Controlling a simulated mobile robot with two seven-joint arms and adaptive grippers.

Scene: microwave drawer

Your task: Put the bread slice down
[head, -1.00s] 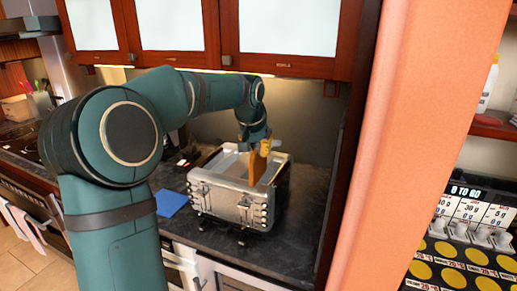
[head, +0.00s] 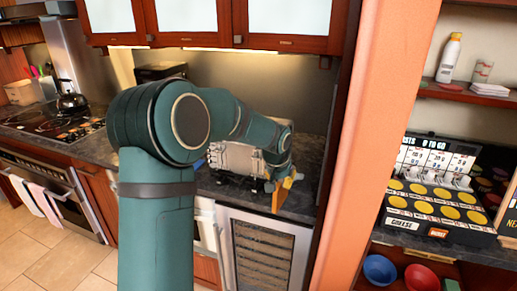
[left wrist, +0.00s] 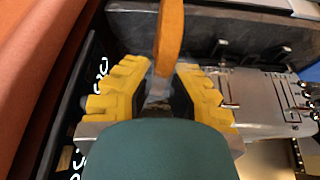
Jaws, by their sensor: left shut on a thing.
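The brown bread slice (head: 277,200) shows edge-on in the head view, by the front edge of the dark counter (head: 306,200). In the left wrist view the slice (left wrist: 169,32) stands out between the yellow fingers. My left gripper (head: 287,181) is shut on it, at the right front of the metal toaster (head: 237,158); the fingers also show in the left wrist view (left wrist: 160,82). I cannot tell whether the slice touches the counter. My right gripper is not in view.
The toaster (left wrist: 262,100) is close on the right in the left wrist view. Wall cabinets (head: 190,18) hang above the counter. An orange pillar (head: 375,140) stands to the right, with shelves beyond it. A glass-fronted cooler (head: 262,255) is below the counter.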

